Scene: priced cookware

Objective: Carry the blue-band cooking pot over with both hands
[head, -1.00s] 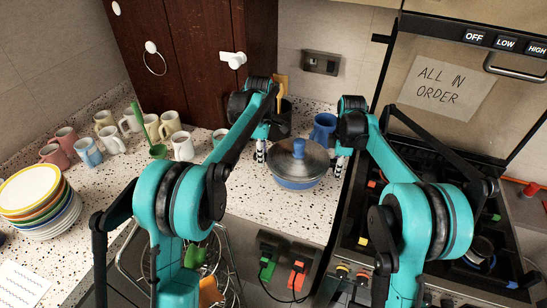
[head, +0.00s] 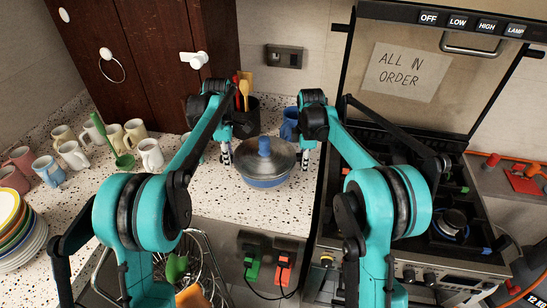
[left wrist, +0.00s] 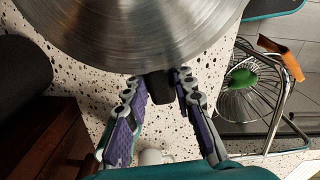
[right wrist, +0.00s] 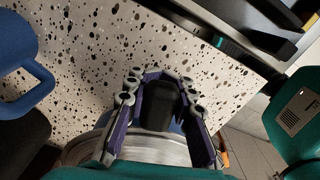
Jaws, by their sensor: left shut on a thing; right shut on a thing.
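The blue-band cooking pot (head: 267,181) has a steel lid with a blue knob and sits level over the speckled counter, between my two grippers. Whether its base touches the counter is unclear. My left gripper (head: 226,156) is shut on the pot's left handle. In the left wrist view, the black handle (left wrist: 158,86) lies between its fingers, beside the lid (left wrist: 130,30). My right gripper (head: 305,158) is shut on the right handle. In the right wrist view, that black handle (right wrist: 160,102) lies between its fingers, with the pot's rim partly hidden below.
The stove (head: 400,235) stands right of the counter (head: 215,205), with a raised lid. A blue jug (head: 290,122) and dark utensil holder (head: 246,122) are behind the pot. Several mugs (head: 151,153), a green ladle (head: 124,161) and stacked plates (head: 22,240) are at left.

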